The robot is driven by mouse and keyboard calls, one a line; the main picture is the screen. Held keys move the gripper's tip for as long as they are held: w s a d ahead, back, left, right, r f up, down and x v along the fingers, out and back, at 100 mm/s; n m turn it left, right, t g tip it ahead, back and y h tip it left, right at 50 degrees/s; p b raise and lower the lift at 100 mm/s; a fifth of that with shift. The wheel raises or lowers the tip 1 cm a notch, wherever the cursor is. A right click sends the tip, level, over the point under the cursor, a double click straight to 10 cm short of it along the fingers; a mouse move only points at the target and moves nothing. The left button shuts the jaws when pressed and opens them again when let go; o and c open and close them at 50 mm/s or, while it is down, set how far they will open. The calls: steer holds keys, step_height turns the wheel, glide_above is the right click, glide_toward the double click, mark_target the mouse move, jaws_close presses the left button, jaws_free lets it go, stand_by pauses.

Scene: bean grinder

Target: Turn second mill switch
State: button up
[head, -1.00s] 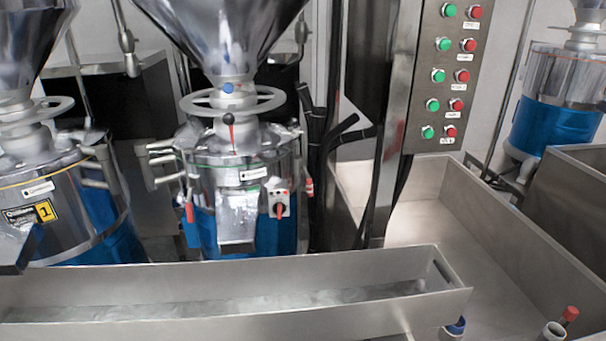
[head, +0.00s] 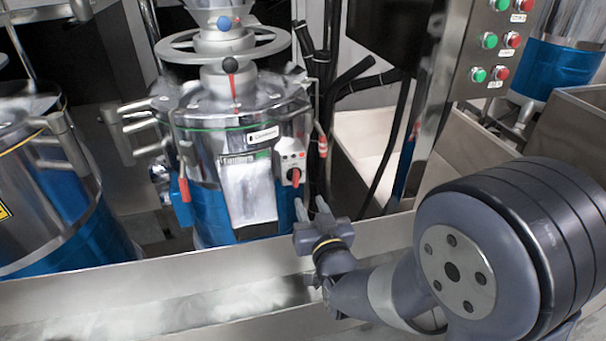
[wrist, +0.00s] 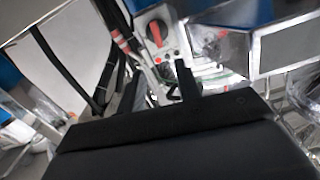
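The second mill (head: 195,138) is a steel and blue drum in the middle of the head view. Its switch (head: 293,177) is a red knob on a small light-grey box at the mill's right front. The knob also shows in the wrist view (wrist: 157,34), near the top and slightly tilted. My gripper (head: 311,204) is just below and right of the switch, apart from it in the head view. Its two fingers are spread with nothing between them. In the wrist view the dark fingers stand apart, with the switch beyond them.
A long steel trough (head: 85,284) runs in front of the mills, below my arm. Another mill (head: 30,190) stands at left. A steel post with green and red buttons (head: 478,75) and black hoses (head: 350,78) are right of the second mill.

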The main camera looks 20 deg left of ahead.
mark_target(298, 175)
steer(key=x, duration=1)
steer(key=shift+w+a+r+p, duration=0.1)
steer(key=shift+w+a+p, duration=0.1)
steer(key=shift+p, duration=0.2)
steer(key=shift+c, duration=0.4)
jaws_close()
